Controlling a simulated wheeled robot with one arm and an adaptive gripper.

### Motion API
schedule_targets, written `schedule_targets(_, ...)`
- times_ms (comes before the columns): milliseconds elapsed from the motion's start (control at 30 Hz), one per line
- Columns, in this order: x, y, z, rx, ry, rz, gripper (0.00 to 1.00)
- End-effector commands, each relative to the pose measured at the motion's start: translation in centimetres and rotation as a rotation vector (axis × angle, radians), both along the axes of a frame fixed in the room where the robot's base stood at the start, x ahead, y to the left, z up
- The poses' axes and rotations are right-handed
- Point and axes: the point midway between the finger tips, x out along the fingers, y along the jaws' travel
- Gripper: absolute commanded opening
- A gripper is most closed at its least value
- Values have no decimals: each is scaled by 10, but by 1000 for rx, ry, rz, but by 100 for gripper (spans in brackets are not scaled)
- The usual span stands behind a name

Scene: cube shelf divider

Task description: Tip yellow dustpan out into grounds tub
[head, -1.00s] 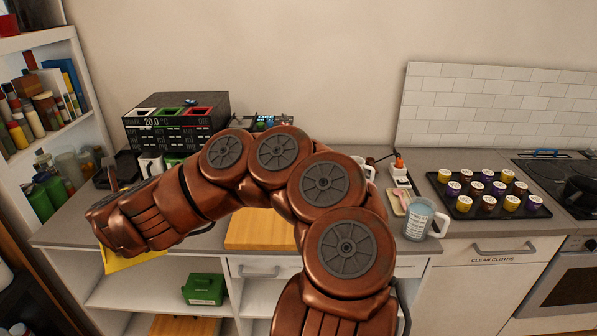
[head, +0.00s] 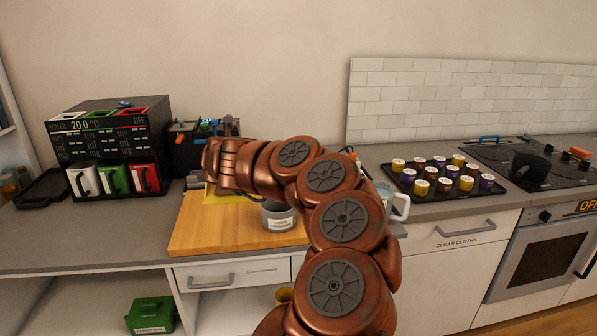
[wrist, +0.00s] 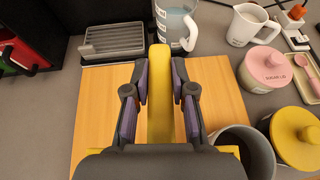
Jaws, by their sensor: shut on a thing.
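The yellow dustpan (head: 230,197) shows only in part in the head view, below the end of my arm, over the wooden board. In the wrist view its yellow handle (wrist: 160,115) runs between the fingers of my gripper (wrist: 160,82), which is shut on it. The pan part is mostly hidden, so its contents and tilt cannot be told. A grey labelled tub (head: 279,217), which looks like the grounds tub, stands upright on the board, right of the dustpan. Its open top (wrist: 250,148) shows at the lower right in the wrist view, partly behind my gripper.
The wooden board (head: 205,235) lies on the counter. A pink-lidded jar (wrist: 265,70), a yellow-lidded jar (wrist: 298,138), a white jug (wrist: 247,24) and a clear pitcher (wrist: 176,26) stand close by. The coffee machine (head: 108,145) is at left, a pod tray (head: 444,205) at right.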

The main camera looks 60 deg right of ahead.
Motion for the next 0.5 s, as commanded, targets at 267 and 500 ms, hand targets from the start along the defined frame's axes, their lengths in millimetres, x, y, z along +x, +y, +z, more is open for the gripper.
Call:
schedule_targets(267,-87,-93,-19,-7,-16,-157,0)
schedule_targets(500,-131,-128,-21,-14,-24,-221,0)
